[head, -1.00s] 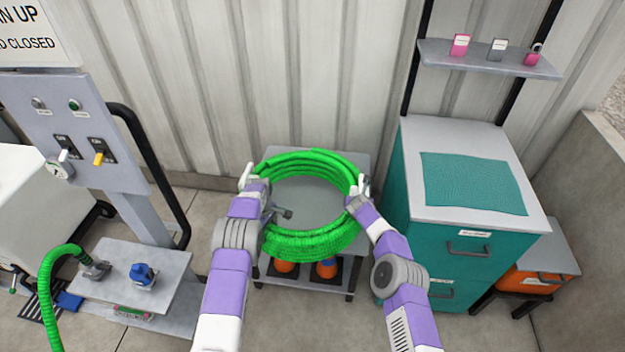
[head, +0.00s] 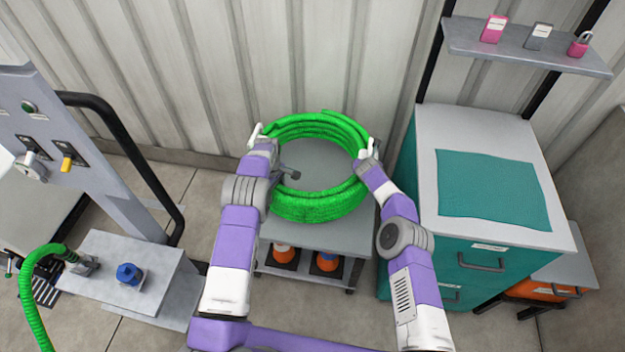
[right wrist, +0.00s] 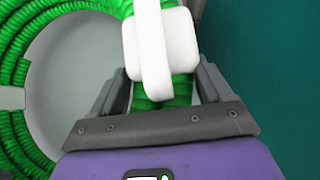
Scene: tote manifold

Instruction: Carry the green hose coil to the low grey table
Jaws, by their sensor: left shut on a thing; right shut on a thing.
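The green hose coil (head: 318,205) is a ring lying flat, with a white grip at each side. It is over the low grey table (head: 325,237), whose top shows through the ring and in front of it. I cannot tell whether the coil touches the top. My left gripper (head: 262,143) is shut on the coil's left side. My right gripper (head: 368,155) is shut on its right side. In the right wrist view, the right gripper (right wrist: 160,90) closes around the white grip (right wrist: 160,45) on the green hose (right wrist: 14,70). The left fingertips are partly hidden.
A teal cabinet (head: 480,255) with a grey top and teal mat (head: 490,190) stands close right of the table. A wall shelf (head: 530,48) hangs above it. A panel stand with a black rail (head: 130,150) is at left. Orange-and-black items (head: 283,255) sit under the table.

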